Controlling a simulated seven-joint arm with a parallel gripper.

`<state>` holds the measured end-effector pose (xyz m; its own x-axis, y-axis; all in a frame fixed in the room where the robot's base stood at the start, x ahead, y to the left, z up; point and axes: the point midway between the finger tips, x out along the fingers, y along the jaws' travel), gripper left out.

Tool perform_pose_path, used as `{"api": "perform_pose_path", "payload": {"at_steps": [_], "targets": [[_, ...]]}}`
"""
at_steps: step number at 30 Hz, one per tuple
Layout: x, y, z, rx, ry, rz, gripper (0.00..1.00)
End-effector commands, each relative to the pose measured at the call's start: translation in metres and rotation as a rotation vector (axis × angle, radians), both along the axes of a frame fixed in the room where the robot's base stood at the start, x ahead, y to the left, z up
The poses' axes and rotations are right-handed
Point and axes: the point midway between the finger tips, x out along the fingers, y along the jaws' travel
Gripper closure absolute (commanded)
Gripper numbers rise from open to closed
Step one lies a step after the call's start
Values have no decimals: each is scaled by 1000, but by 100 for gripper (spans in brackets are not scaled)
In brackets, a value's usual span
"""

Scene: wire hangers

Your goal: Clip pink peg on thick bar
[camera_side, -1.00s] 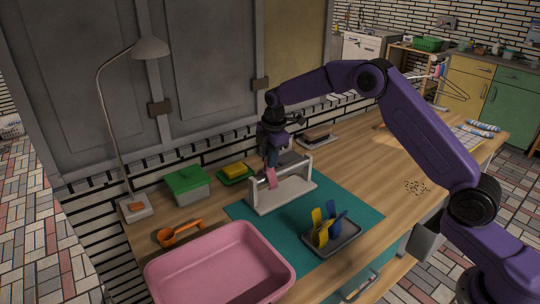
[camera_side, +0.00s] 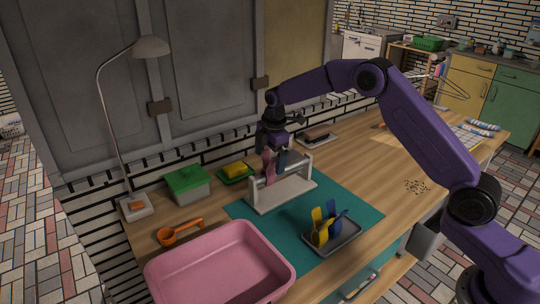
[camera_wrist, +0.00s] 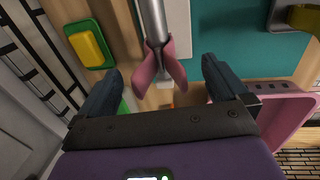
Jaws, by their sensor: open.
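The pink peg (camera_wrist: 150,70) is on the thick grey bar (camera_wrist: 152,20) in the wrist view, its two legs spread on either side of the bar's end. In the side view the pink peg (camera_side: 269,170) is at the left part of the white rack (camera_side: 283,193). My gripper (camera_wrist: 160,85) is open, one finger on each side of the peg with gaps between. In the side view my gripper (camera_side: 272,158) is just above and behind the rack's bar. Parts of the bar are hidden by the gripper there.
A dark tray (camera_side: 345,238) with yellow and blue pegs (camera_side: 320,230) stands in front of the rack on a teal mat (camera_side: 365,205). A pink tub (camera_side: 220,265), an orange scoop (camera_side: 180,232), a green-lidded box (camera_side: 188,182) and a yellow sponge (camera_side: 236,170) are to the left.

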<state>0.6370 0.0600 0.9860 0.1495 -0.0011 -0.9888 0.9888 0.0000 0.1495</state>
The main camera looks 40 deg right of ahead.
Motion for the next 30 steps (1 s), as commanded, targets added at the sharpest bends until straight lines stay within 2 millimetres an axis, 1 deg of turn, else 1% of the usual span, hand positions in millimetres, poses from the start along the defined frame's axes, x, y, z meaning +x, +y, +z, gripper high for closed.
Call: {"api": "perform_pose_path", "payload": {"at_steps": [5,8,24,30], "targets": [[-1,0,9,1,-3,0,0],[-3,0,23,1,-4,0,0],[-19,1,133,1,-5,0,0],[-24,0,161,1,-3,0,0]]}}
